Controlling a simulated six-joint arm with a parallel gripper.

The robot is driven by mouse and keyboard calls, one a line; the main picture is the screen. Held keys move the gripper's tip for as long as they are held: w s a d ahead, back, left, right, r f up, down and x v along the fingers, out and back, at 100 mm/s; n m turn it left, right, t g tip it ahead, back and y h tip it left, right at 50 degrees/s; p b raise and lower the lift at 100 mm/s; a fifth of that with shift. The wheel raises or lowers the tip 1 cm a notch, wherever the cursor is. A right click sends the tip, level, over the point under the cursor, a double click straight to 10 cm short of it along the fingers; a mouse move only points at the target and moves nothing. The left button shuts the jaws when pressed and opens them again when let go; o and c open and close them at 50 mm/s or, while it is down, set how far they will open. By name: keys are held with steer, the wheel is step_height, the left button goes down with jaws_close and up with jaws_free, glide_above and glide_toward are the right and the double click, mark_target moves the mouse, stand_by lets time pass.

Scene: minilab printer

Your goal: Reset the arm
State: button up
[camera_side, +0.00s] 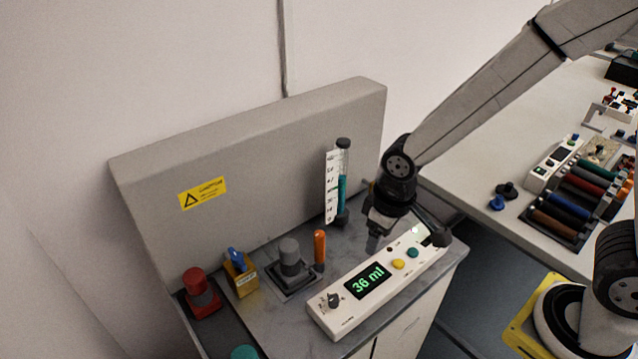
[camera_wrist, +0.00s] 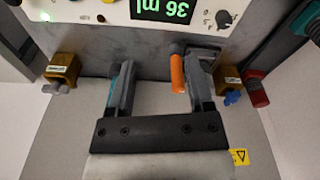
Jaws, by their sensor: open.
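My gripper (camera_side: 374,236) hangs pointing down behind the white control panel, in front of the upright grey back panel. In the wrist view my gripper (camera_wrist: 157,82) has its two fingers wide apart with nothing between them. The control panel (camera_side: 378,283) has a display reading 36 ml, a dark knob, and yellow and green buttons. It also shows upside down at the top of the wrist view (camera_wrist: 100,12). An orange cylinder (camera_side: 319,248) stands left of my gripper in the side view. In the wrist view the orange cylinder (camera_wrist: 178,72) appears beside the right finger.
A teal tube with a white scale (camera_side: 332,187) stands by the back panel (camera_side: 250,140). A grey knob (camera_side: 290,257), a yellow block with a blue lever (camera_side: 240,273) and a red knob (camera_side: 201,291) line the left. Another table (camera_side: 470,170) holds several coloured cylinders.

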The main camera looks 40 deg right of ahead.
steer(key=s+d+r+m+t, duration=0.1)
steer(key=s+d, duration=0.3)
steer(key=d, duration=0.4)
steer(key=shift+d+r+m, duration=0.25)
steer(key=shift+r+m, duration=0.2)
steer(key=shift+m, duration=0.45)
